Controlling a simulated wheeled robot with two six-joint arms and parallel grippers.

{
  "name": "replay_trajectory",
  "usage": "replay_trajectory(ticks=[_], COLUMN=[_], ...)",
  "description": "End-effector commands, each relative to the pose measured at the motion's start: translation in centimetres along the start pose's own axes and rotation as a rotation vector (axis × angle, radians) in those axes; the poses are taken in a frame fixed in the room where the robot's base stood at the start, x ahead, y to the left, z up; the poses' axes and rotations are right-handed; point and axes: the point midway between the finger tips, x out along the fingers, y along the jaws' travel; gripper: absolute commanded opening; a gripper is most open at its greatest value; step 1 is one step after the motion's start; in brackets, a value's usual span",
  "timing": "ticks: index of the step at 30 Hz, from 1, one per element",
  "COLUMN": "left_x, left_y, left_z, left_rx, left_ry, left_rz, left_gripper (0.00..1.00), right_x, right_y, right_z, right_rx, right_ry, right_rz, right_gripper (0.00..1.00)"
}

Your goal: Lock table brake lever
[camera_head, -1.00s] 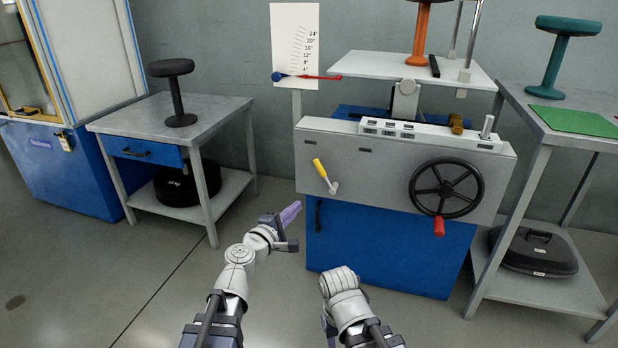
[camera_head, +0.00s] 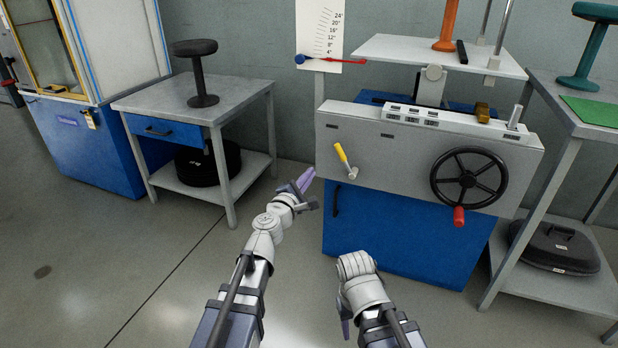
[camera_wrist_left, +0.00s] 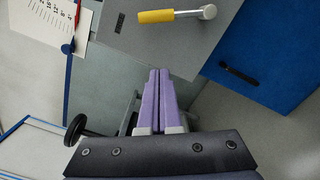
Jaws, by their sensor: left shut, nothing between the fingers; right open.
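The brake lever (camera_head: 344,159) has a yellow handle and a pale pivot on the grey front panel of the test machine (camera_head: 400,150). Its handle tilts up and to the left in the head view. The lever also shows near the top of the left wrist view (camera_wrist_left: 170,15), apart from the fingers. My left gripper (camera_head: 306,179) has purple fingers and is shut and empty, just below and left of the lever. Its closed fingers show in the left wrist view (camera_wrist_left: 158,75).
A black handwheel with a red knob (camera_head: 459,216) is on the panel's right. The blue cabinet (camera_head: 400,240) is below. A grey table (camera_head: 250,95) with a black stool stands left. A height chart (camera_head: 322,30) stands behind. Floor between table and cabinet is clear.

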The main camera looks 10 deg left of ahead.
Motion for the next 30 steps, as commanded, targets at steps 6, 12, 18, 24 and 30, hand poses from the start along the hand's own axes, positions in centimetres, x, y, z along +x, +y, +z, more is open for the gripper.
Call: replay_trajectory(ticks=[6,12,18,24,30], left_x=[5.2,6.7,7.1,7.2,7.2], left_y=[0.0,0.3,0.1,0.0,0.0], left_z=[-0.1,2.0,3.6,4.0,3.9], left_rx=[0.0,-0.002,0.0,-0.001,0.0], left_ry=[-0.001,-0.003,-0.002,0.0,0.0], left_rz=[-0.001,-0.002,-0.001,0.0,0.0], left_gripper=[0.0,0.0,0.0,0.0,0.0], right_x=[-0.1,-1.4,-2.0,-2.1,-2.1], right_y=[0.0,0.1,0.2,0.2,0.2], right_z=[0.0,0.1,0.1,0.1,0.1], right_rx=[0.0,0.0,0.0,0.0,0.0], right_ry=[0.0,-0.001,-0.001,-0.002,-0.002], right_rz=[0.0,0.0,0.0,0.0,0.0], right_gripper=[0.5,0.5,0.5,0.5,0.5])
